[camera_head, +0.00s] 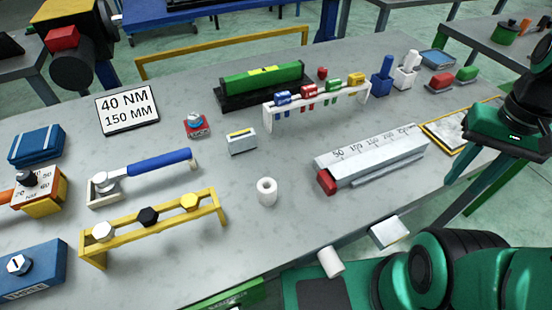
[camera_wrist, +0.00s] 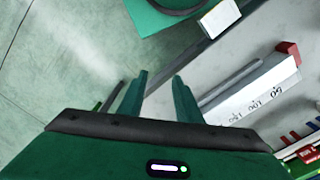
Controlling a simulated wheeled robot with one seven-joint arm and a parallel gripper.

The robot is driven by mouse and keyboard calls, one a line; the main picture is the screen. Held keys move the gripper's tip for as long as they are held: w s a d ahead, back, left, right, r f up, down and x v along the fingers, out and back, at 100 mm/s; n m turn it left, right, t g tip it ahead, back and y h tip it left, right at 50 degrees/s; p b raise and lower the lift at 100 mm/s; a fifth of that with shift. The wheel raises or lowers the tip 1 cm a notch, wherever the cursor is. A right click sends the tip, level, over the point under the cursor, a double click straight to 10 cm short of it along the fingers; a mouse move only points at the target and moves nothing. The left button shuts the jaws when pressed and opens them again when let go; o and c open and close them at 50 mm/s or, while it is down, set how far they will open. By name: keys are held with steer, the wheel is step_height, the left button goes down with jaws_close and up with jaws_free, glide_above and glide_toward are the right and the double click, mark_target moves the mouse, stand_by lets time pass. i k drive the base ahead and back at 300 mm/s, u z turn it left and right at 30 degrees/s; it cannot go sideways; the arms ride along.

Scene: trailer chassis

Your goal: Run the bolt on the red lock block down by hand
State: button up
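The red lock block (camera_head: 198,131) sits on the grey table, left of centre in the head view. A bolt with a blue and silver top (camera_head: 194,118) stands on it; how far it is screwed in is too small to tell. My gripper shows in the wrist view (camera_wrist: 160,80) with its two green fingers apart and nothing between them. In the head view my gripper is at the right edge, beyond the ruler block and far from the lock block. The lock block is not visible in the wrist view.

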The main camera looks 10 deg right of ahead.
mark_target(194, 121)
steer(key=k, duration=0.5)
steer(key=u, duration=1.3)
steer(key=k, duration=1.35)
steer(key=z, duration=0.7)
steer(key=i, duration=1)
